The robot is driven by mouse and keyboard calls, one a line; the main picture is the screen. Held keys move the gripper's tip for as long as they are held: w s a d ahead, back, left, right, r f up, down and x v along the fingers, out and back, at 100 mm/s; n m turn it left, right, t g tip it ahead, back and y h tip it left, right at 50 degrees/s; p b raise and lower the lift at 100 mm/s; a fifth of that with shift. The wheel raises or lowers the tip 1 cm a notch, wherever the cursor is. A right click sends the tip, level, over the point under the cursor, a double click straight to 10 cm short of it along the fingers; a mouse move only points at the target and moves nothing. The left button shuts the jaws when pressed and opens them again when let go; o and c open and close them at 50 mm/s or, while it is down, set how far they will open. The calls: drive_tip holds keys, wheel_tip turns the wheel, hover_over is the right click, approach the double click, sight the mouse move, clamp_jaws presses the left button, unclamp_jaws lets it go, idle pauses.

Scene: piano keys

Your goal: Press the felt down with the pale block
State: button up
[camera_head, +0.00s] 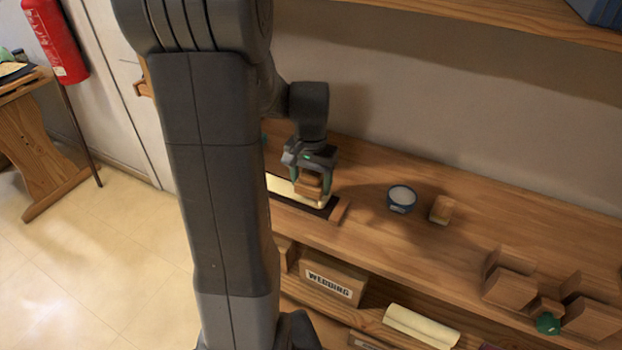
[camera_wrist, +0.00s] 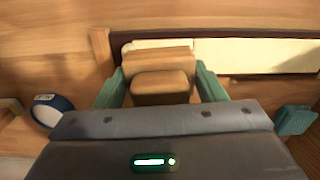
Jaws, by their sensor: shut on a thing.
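My gripper (camera_head: 311,178) is shut on a light wooden block (camera_head: 307,190), which I take to be the pale block. In the wrist view the block (camera_wrist: 160,86) sits between the two teal fingers of my gripper (camera_wrist: 160,72). The felt (camera_head: 281,187) is a cream strip lying in a dark, shallow tray; the strip also shows in the wrist view (camera_wrist: 258,55). The block is over the right end of the strip in the head view and hides part of it. I cannot tell whether block and felt touch.
A wooden piece (camera_head: 340,210) borders the tray's right end. Several brown blocks stand farther right. A shelf (camera_head: 470,15) overhangs behind.

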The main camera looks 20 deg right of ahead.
drive_tip(key=shift+r+p, duration=3.05)
drive_tip(key=shift+r, duration=0.95)
